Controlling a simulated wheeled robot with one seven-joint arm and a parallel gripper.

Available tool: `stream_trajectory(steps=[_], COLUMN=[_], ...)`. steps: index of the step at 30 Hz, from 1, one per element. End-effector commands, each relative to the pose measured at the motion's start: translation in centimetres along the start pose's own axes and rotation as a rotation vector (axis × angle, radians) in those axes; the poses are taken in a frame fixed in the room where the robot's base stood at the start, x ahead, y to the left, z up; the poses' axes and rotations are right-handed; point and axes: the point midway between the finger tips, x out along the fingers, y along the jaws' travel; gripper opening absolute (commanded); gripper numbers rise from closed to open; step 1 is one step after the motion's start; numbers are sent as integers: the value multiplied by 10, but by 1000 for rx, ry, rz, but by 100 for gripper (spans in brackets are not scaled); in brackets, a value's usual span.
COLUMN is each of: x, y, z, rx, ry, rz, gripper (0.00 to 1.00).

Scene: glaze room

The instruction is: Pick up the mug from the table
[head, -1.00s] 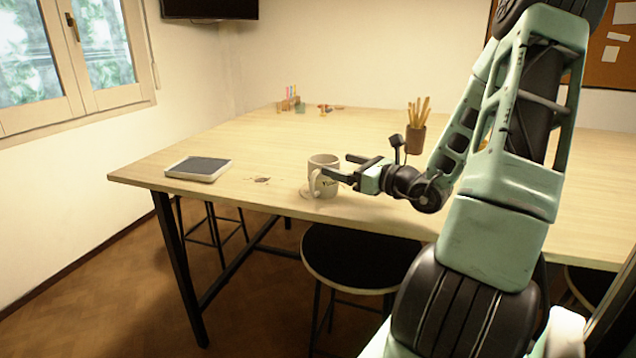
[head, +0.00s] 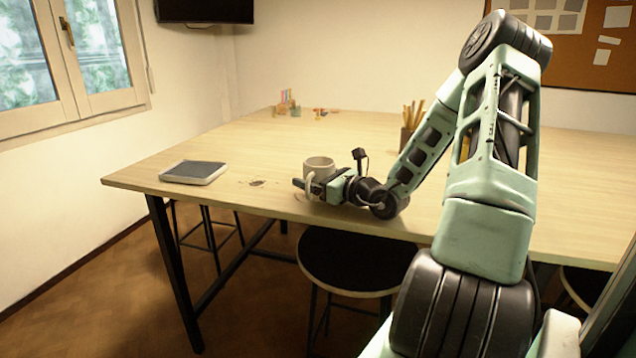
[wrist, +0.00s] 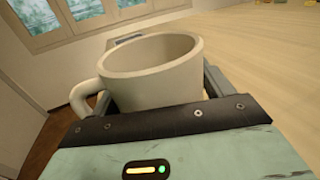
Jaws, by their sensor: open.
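The mug (head: 319,167) is off-white, upright and empty-looking, near the front edge of the wooden table (head: 230,150). In the wrist view the mug (wrist: 150,72) fills the middle, its handle pointing left and its lower part hidden behind my gripper's body. My gripper (head: 312,185) is low over the table at the mug, coming from the right. It is open, with a finger on the near side of the mug and a finger partly visible to the mug's right in the wrist view (wrist: 213,82). I cannot tell whether the fingers touch the mug.
A flat grey-topped tablet (head: 193,172) lies to the left. A pot of wooden tools (head: 406,138) stands behind my arm. Small coloured items (head: 288,103) sit at the back. A black-topped stool (head: 358,262) is below the front edge.

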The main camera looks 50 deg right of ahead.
Motion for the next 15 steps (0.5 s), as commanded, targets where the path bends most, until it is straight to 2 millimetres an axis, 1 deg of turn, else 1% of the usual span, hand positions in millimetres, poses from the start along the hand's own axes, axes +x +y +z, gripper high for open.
stream_trajectory(steps=[5, 8, 9, 10, 15], x=[0, 0, 0, 0, 0], y=[0, 0, 0, 0, 0], z=[0, 0, 0, 0, 0], rx=[0, 0, 0, 0, -1], ry=[0, 0, 0, 0, -1], rz=[0, 0, 0, 0, 0], gripper=[79, 54, 43, 37, 38])
